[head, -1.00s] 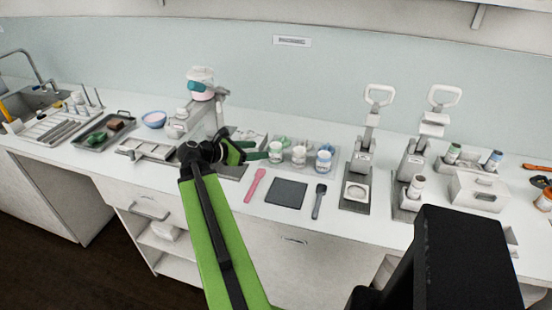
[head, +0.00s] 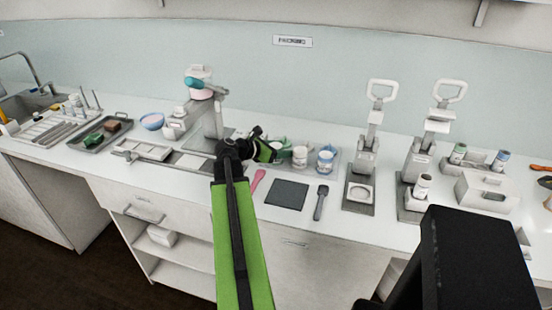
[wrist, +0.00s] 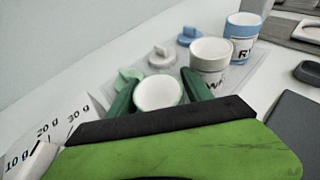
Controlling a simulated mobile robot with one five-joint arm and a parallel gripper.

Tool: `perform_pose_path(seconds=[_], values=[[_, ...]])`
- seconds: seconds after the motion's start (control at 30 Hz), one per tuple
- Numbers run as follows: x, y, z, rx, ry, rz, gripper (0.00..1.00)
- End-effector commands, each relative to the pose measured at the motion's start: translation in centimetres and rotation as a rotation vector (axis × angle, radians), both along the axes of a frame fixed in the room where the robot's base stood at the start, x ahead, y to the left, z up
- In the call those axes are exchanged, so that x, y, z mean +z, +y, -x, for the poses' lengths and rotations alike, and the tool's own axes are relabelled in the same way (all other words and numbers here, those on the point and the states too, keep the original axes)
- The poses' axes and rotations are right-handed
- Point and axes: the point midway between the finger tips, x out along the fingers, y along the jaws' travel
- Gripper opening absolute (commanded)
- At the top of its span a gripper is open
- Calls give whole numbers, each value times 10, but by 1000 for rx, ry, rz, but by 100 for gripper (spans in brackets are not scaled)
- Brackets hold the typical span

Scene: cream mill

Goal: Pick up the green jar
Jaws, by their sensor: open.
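The green jar (wrist: 158,95) is an open cup with a pale inside, seen from above in the wrist view. My gripper (wrist: 157,88) is open, with one green finger on each side of the jar. I cannot tell whether either finger touches it. The jar's lower part is hidden behind the gripper body. In the head view my gripper (head: 278,151) is at the left end of the jar row and largely covers the green jar. A green lid (wrist: 129,78) lies behind the jar's left side in the wrist view.
A white jar (wrist: 209,62) stands close by the right finger, with a blue-marked jar (wrist: 242,38) beyond. White (wrist: 162,57) and blue (wrist: 188,36) lids lie behind. A dark square mat (head: 287,194), pink spatula (head: 258,182) and dispensing stand (head: 210,115) are nearby.

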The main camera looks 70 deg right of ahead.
Motion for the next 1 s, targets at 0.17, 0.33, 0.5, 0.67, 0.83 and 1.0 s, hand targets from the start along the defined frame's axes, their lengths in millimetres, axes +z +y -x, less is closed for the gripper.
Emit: perform_pose_path(seconds=[0.17,0.33,0.5,0.67,0.83,1.0], values=[[1,1,0,1,0,0,53],[1,1,-1,1,0,0,31],[1,1,-1,1,0,0,9],[1,1,-1,1,0,0,9],[9,1,-1,1,0,0,9],[35,1,-1,1,0,0,9]])
